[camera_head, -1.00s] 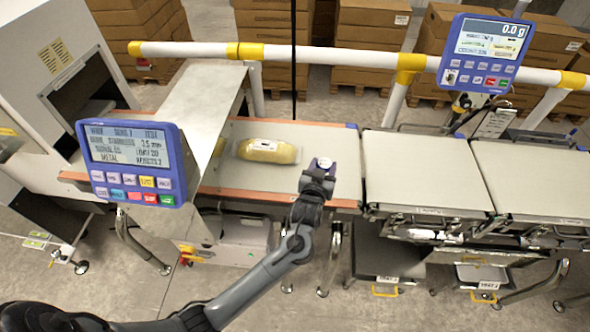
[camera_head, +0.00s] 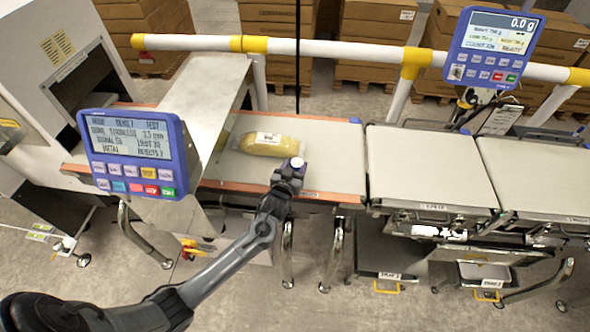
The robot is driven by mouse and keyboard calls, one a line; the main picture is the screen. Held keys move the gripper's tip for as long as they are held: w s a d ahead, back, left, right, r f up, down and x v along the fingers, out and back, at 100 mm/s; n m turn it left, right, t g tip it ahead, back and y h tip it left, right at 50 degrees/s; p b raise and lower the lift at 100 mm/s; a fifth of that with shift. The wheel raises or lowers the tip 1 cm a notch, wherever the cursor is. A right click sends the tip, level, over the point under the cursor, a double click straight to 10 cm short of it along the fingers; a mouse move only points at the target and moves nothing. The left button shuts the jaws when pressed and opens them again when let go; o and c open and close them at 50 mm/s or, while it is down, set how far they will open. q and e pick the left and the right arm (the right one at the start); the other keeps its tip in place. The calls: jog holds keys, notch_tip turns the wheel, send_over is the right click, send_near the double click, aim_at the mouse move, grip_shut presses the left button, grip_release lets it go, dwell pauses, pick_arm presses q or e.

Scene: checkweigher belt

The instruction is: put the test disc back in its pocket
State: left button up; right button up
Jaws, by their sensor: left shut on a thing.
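My left gripper (camera_head: 291,170) is over the near right part of the metal detector's conveyor belt, just right of and in front of a wrapped yellow pack. It is shut on the test disc (camera_head: 298,162), a small pale thing with a purplish edge that shows at the fingertips. Most of the disc is hidden by the fingers, and I cannot tell its height above the belt. I cannot make out the disc's pocket. My right gripper is not in view.
The yellow pack (camera_head: 268,145) lies on the belt (camera_head: 330,160). A blue-framed display (camera_head: 139,155) stands at the left. Checkweigher belts (camera_head: 425,170) lie to the right. A white and yellow rail (camera_head: 330,49) crosses behind, with a scale display (camera_head: 494,45) at the upper right.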

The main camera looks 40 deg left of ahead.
pick_arm(q)
jog(key=shift+f, duration=0.55)
jog(key=shift+f, duration=0.15)
jog(key=o, duration=1.1)
